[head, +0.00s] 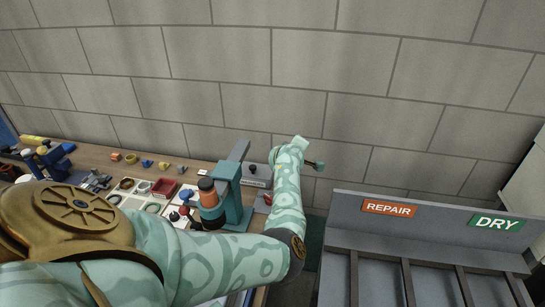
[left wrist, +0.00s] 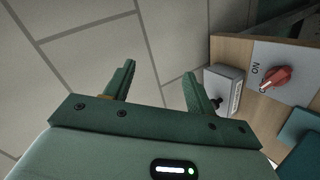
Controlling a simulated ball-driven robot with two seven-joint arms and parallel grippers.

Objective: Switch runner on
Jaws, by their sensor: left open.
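A grey switch box (head: 256,176) with a small dark lever stands at the right end of the bench in the head view; its label is too small to read. It also shows in the left wrist view (left wrist: 222,84), just right of my gripper's right finger. A red rotary knob (left wrist: 276,80) sits on a pale plate marked ON beside it; the knob shows partly in the head view (head: 267,199), next to my forearm. My left gripper (head: 314,165) is open and empty, past the bench's right end. In the left wrist view its fingers (left wrist: 159,70) face the wall and floor, apart from both switches.
A teal machine (head: 232,195) with an orange and black part stands left of my forearm. Small parts and trays cover the wooden bench (head: 200,168). A grey rack (head: 430,235) with REPAIR and DRY signs is at right. The block wall is behind.

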